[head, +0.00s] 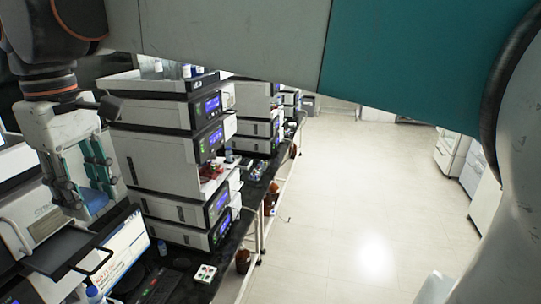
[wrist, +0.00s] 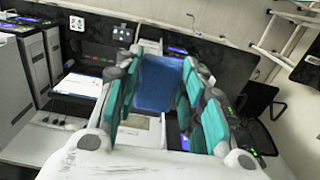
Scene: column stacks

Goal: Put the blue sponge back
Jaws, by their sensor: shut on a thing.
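The blue sponge (wrist: 158,84) is held between the teal-padded fingers of my gripper (wrist: 160,98) in the wrist view. My gripper (head: 93,192) is at the left in the head view, pointing down and shut on the sponge. Only a small blue part of the sponge (head: 96,204) shows there, between the fingers. The gripper is in front of the instrument stack and above the monitor area. I cannot tell which spot the sponge belongs to.
A tall stack of white instruments (head: 165,165) stands just right of the gripper. A black frame (head: 62,250) is below the gripper. The floor (head: 350,190) at the right is clear.

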